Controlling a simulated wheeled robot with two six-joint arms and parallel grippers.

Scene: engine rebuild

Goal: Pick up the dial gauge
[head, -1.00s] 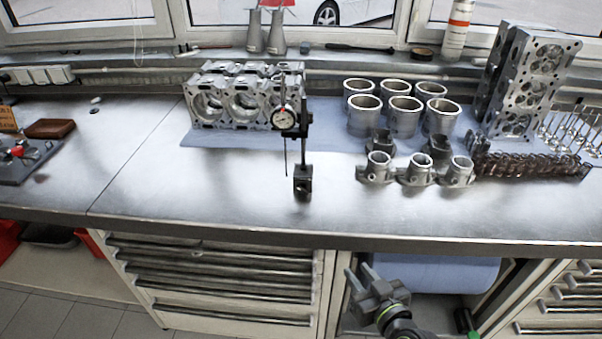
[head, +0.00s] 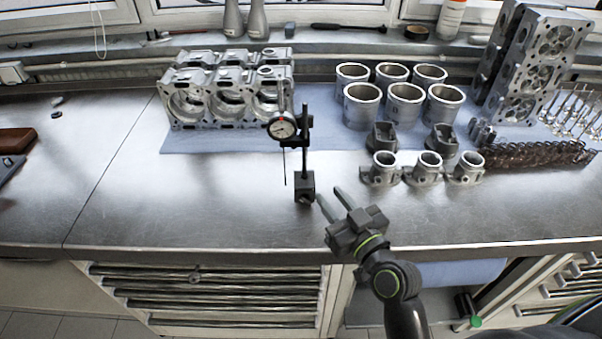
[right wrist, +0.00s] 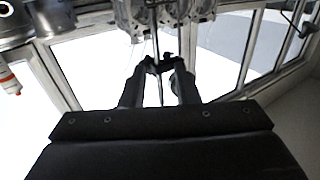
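The dial gauge (head: 282,127) has a round white face and hangs on a black post (head: 305,150) with a square black base (head: 304,188). It stands upright on the metal bench, in front of the engine block. My right gripper (head: 331,197) is open and empty, just right of the base near the bench's front edge, apart from the gauge. In the right wrist view, my two dark fingers (right wrist: 157,88) are spread, with a thin upright rod showing in the gap between them. My left gripper is not in view.
The engine block (head: 225,95) stands behind the gauge on a blue mat (head: 330,142). Several cylinder liners (head: 403,104) and small ring-topped parts (head: 428,165) stand to the right. A cylinder head (head: 535,65) and a row of springs (head: 535,155) are farther right.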

